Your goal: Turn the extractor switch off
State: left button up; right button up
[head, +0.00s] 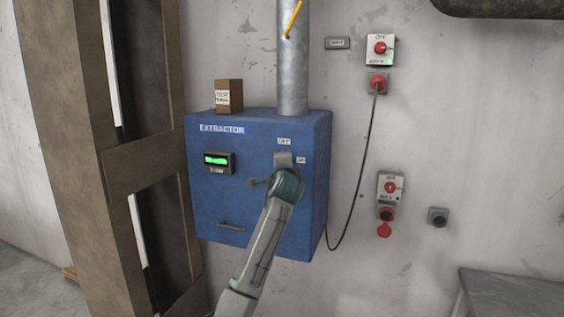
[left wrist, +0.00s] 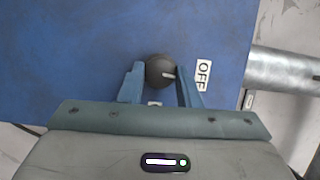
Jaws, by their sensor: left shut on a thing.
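The blue extractor box (head: 255,205) hangs on the wall in the head view, with a lit green display (head: 216,160) at left. Its switch is a round black knob (left wrist: 158,68) in the left wrist view; my gripper hides it in the head view. The knob's white mark points toward the OFF label (left wrist: 203,75), which is above the gripper in the head view (head: 285,141). A second label (head: 300,160) sits right of the gripper. My left gripper (left wrist: 160,80) is shut on the knob, one blue finger each side. My right gripper is not in view.
A metal duct (head: 292,60) rises from the box top, beside a small brown carton (head: 229,96). A cable (head: 363,160) runs from a red plug (head: 377,84) to the box. Another socket unit (head: 391,188) is on the wall at right. A brown frame (head: 85,130) stands left.

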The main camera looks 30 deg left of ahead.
pick_arm(q)
jog(key=shift+n, duration=0.5)
jog(key=shift+g, duration=0.3)
jog(key=o, duration=1)
jog(key=b+v, duration=0.3)
jog(key=v, duration=0.8)
jog(key=shift+a+b, duration=0.15)
jog(key=shift+b, duration=0.15)
